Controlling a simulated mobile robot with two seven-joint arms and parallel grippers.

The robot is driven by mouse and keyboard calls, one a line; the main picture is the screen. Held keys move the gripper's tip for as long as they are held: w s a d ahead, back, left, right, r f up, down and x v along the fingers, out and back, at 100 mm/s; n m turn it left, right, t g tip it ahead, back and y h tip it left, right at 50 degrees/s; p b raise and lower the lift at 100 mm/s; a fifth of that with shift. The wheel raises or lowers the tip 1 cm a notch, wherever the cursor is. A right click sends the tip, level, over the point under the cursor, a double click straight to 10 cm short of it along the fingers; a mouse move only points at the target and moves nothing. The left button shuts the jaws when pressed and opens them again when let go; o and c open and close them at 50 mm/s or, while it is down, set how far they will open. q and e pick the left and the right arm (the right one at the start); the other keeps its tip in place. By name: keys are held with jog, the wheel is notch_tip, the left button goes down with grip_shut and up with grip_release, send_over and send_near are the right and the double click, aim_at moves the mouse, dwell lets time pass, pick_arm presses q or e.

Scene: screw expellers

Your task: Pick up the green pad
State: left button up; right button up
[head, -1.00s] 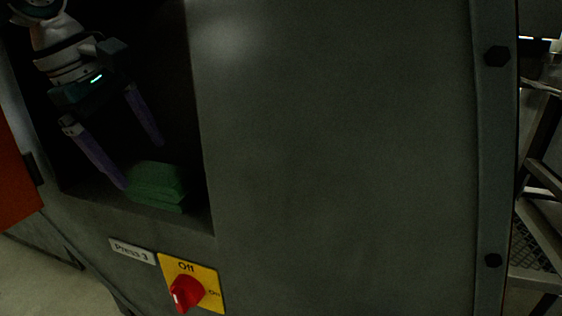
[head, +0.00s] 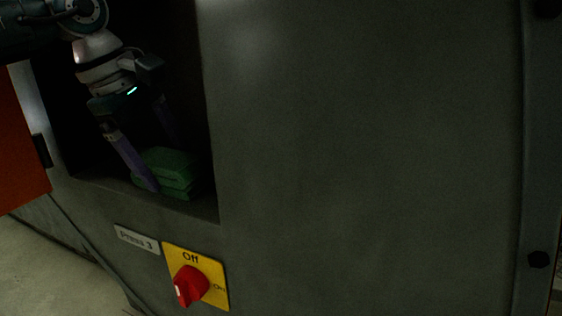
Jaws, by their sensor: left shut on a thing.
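A stack of green pads (head: 174,163) lies on the floor of the dark opening in the grey machine, near its front edge. My left gripper (head: 163,168) reaches into the opening from the upper left. Its purple fingers straddle the stack, the near finger in front of the pads and the far finger behind. It is shut on a green pad. The far fingertip is hidden behind the stack, and I cannot tell how many of the pads are between the fingers. My right gripper is not in view.
The grey machine front (head: 370,150) fills the middle and right. Below the opening are a "Press 3" label (head: 136,239) and a yellow plate with a red switch (head: 190,286). An orange door (head: 18,145) stands at the left of the opening.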

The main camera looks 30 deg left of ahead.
pick_arm(q)
jog(key=c, duration=0.6)
jog(key=shift+o, duration=0.2)
